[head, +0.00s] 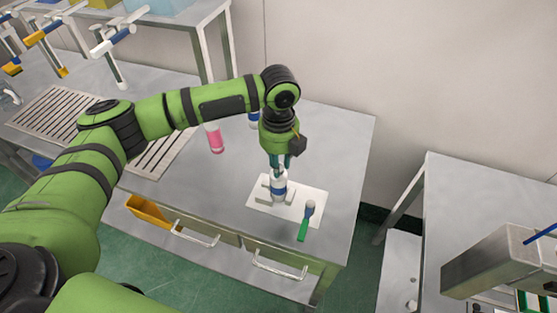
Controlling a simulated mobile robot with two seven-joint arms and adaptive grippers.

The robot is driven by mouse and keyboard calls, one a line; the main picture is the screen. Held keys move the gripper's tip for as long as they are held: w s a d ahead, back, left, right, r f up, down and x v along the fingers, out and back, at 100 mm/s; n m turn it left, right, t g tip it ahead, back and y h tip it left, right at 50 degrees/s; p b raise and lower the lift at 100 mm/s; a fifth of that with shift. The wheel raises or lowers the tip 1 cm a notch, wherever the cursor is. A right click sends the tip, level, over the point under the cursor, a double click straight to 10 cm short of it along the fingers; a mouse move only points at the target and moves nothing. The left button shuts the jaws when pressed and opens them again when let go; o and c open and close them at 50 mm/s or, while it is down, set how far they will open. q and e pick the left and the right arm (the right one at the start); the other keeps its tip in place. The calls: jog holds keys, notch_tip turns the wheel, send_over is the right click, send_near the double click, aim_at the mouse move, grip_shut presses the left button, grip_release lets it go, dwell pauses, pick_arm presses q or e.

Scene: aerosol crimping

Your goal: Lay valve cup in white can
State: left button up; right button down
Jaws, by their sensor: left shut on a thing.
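The white can (278,190) with a blue band stands upright on a white board (258,208) on the metal table. My left gripper (280,166) points straight down right over the can's top. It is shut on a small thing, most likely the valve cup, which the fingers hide. I cannot tell whether the cup touches the can's mouth. My right gripper is not in view.
A pink can (215,139) and a blue one (254,121) stand behind. The table (345,140) is clear on the right.

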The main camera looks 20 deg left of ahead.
pick_arm(q)
jog(key=shift+p, duration=0.95)
dwell(0.9)
dwell(0.3)
jog(key=o, duration=1.3)
jog(key=shift+o, duration=0.2)
jog(key=shift+r, duration=0.1)
jog(key=shift+r+p, duration=1.3)
jog(key=shift+p, duration=0.2)
jog(key=shift+r+p, duration=0.45)
jog(key=shift+r, duration=1.65)
